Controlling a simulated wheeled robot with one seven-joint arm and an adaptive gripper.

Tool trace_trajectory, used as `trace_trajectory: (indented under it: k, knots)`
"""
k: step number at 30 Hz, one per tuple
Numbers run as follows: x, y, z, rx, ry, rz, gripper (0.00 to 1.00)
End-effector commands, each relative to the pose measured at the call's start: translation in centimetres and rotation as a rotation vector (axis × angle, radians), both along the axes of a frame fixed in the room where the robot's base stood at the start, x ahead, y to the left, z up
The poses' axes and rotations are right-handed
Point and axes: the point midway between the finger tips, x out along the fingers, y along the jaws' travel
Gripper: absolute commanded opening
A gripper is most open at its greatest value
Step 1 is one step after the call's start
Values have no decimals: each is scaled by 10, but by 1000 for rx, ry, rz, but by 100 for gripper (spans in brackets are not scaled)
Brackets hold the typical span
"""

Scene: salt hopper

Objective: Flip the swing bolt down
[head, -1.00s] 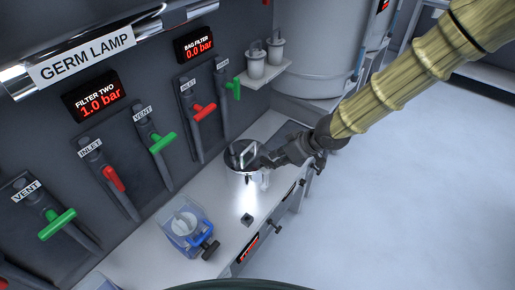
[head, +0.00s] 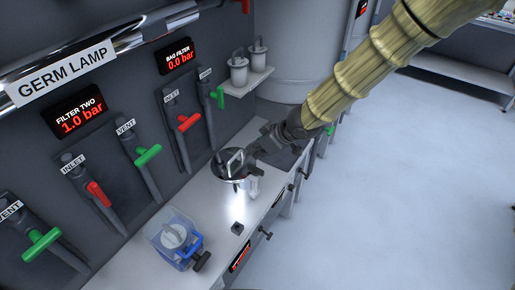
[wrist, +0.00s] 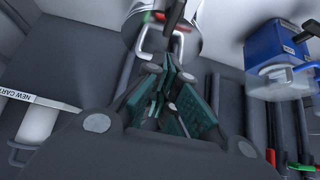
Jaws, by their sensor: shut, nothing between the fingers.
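A round metal housing with a lid and an upright loop handle (head: 235,162) stands on the white bench. In the wrist view its silver loop handle (wrist: 165,38) is just ahead of the fingertips. My gripper (head: 256,150) is at the right side of the lid, close to the handle; I cannot tell whether it touches. In the wrist view my gripper's teal-padded fingers (wrist: 168,82) are closed together and empty. A pale upright piece (head: 253,188) shows at the housing's right side under the gripper; I cannot tell for sure whether it is the swing bolt.
Red and green valve handles (head: 148,155) stick out from the wall behind. Open floor (head: 390,200) lies to the right.

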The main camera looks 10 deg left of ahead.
Motion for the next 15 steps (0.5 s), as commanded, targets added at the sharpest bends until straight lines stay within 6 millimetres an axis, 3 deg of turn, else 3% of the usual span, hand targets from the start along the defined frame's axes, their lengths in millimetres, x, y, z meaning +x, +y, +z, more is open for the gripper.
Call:
trace_trajectory:
  k: [15]
  knots:
    - [11,32,-42,-2,1,1,0]
